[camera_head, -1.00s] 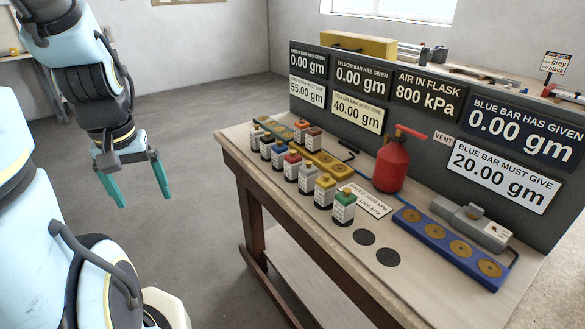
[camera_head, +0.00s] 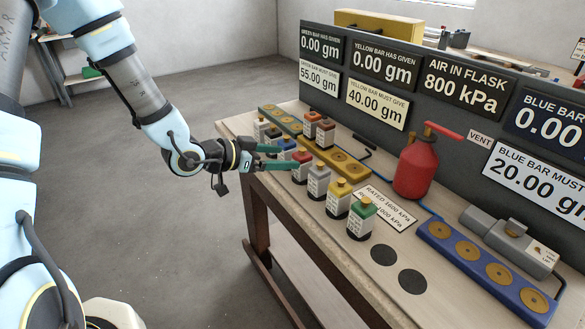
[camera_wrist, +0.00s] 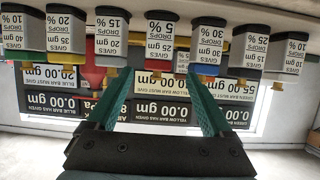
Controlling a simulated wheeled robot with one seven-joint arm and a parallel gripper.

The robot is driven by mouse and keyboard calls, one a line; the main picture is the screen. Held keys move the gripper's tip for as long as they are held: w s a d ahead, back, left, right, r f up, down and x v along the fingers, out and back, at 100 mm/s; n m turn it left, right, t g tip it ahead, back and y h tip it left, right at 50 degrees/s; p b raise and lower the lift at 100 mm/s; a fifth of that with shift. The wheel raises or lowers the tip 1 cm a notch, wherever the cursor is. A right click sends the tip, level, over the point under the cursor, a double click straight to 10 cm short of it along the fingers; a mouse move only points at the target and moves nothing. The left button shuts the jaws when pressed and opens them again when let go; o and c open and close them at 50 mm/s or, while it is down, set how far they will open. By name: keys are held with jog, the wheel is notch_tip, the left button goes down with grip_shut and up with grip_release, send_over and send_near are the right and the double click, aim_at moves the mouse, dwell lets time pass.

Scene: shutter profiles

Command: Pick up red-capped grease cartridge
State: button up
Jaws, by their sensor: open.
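The red-capped grease cartridge (camera_head: 301,171) stands upright in the front row on the bench, between a blue-capped and a grey-capped one. My gripper (camera_head: 289,157) reaches in from the left, level with the row, its two green fingers pointing at it. The lower finger overlaps the cartridge in the head view. In the wrist view, which is upside down, the cartridge (camera_wrist: 160,34) is centred between the spread fingers (camera_wrist: 160,72), red cap downward in the picture. The fingers are empty; I cannot tell if they touch it or reach past its sides.
Neighbouring cartridges stand close on both sides, such as the blue-capped (camera_head: 285,152) and grey-capped (camera_head: 318,182) ones. Behind are the yellow bar (camera_head: 350,170), a red flask (camera_head: 414,172) and the sign panel (camera_head: 460,115). Two dark discs (camera_head: 412,281) lie bare at the front.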

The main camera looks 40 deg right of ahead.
aim_at(295, 158)
jog(key=b+x, duration=0.2)
jog(key=x, duration=0.3)
jog(key=shift+f, duration=0.2)
jog(key=b+x, duration=0.1)
jog(key=x, duration=0.3)
jog(key=shift+s+f+b, duration=0.15)
jog(key=shift+f+b, duration=0.25)
jog(key=shift+d+f, duration=0.1)
jog(key=shift+d, duration=0.35)
jog(key=shift+c, duration=0.2)
grip_shut()
